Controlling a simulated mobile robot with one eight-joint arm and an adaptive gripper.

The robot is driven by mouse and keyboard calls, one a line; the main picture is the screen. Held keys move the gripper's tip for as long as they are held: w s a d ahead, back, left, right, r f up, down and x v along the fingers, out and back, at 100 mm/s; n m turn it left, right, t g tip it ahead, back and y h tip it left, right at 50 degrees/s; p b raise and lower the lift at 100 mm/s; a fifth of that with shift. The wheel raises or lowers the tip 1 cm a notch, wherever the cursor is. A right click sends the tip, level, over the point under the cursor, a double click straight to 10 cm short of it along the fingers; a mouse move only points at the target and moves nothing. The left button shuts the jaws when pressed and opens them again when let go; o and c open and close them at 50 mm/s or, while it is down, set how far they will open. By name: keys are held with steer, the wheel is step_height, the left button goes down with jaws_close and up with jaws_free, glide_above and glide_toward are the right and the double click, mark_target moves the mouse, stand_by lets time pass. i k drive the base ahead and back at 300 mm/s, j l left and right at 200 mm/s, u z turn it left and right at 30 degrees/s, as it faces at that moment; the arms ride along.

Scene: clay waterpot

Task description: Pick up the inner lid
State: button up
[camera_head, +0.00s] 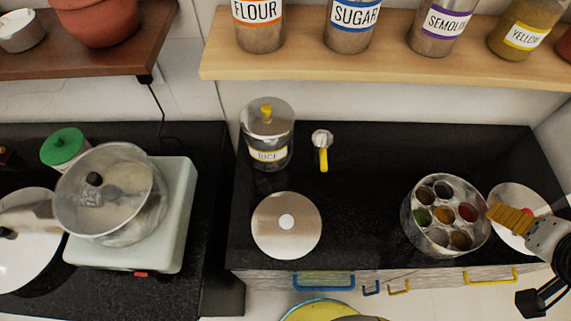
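A flat round steel lid with a small pale knob (272,238) lies on the black counter, left of the spice box. I cannot tell which one is the inner lid. The round steel spice box (409,217) is uncovered and holds several small cups of coloured spices. My gripper (494,212), with ribbed orange-yellow fingers, reaches in from the right to the box's right rim, over the second disc. Whether its fingers are apart or touch anything is unclear.
A glass rice jar (268,140) and a white-and-yellow utensil (322,150) stand at the back. A shelf of labelled jars (380,65) overhangs the counter. A pot (110,200) sits on a stove at left. The counter between the knobbed lid and spice box is clear.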

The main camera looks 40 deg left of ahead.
mark_target(286, 226)
steer(key=u, duration=0.45)
steer(key=j+u, duration=0.1)
steer(key=u, duration=0.35)
steer(key=j+u, duration=0.1)
steer(key=u, duration=0.35)
steer(key=j+u, duration=0.1)
steer(key=u, duration=0.35)
steer(key=z, duration=1.75)
steer(key=k+j+u, duration=0.1)
steer(key=u, duration=0.3)
steer(key=j+u, duration=0.15)
steer(key=u, duration=0.3)
steer(key=k+j+u, duration=0.1)
steer(key=u, duration=0.3)
steer(key=k+j+z, duration=0.1)
steer(key=j, duration=0.25)
steer(key=k+j+z, duration=0.15)
steer(key=j, duration=0.2)
steer(key=k+j+z, duration=0.1)
steer(key=j, duration=0.25)
